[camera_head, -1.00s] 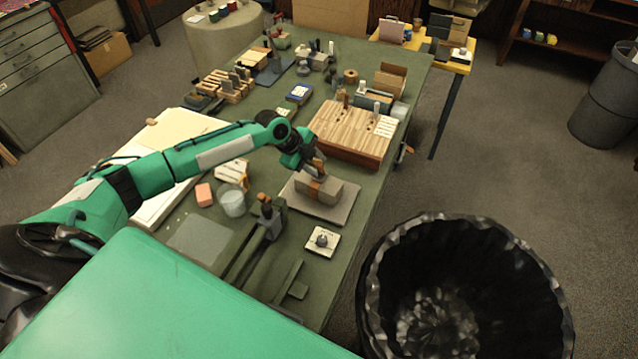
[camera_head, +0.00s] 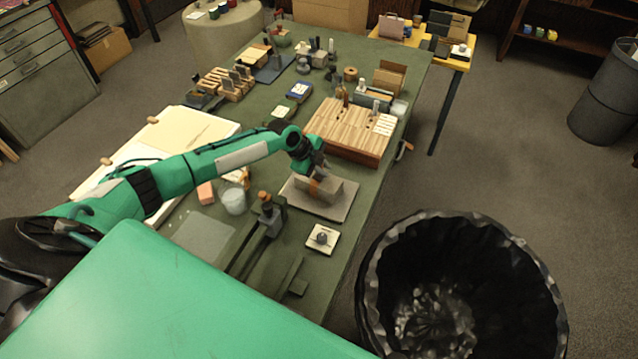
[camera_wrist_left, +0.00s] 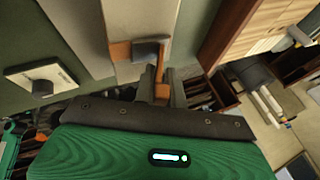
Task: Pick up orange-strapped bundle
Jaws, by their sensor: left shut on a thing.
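The orange-strapped bundle (camera_head: 332,190) is a grey-tan block with an orange band around its middle. It is over the flat grey board (camera_head: 342,208) near the table's right edge; I cannot tell whether it touches the board. My left gripper (camera_head: 318,175) reaches it from above, shut on it at the strap, and hides part of the top. In the left wrist view the bundle (camera_wrist_left: 138,17) is pale, with the orange strap (camera_wrist_left: 119,51) and a grey buckle at the gripper's fingers (camera_wrist_left: 155,80). My right gripper is not in view.
A wooden block with slots (camera_head: 345,148) stands just behind the board. A white square plate with a dark knob (camera_head: 322,239) lies in front. A clear cup (camera_head: 233,203) and a clamp-like tool (camera_head: 268,210) stand to the left. A black bin (camera_head: 540,265) is beside the table.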

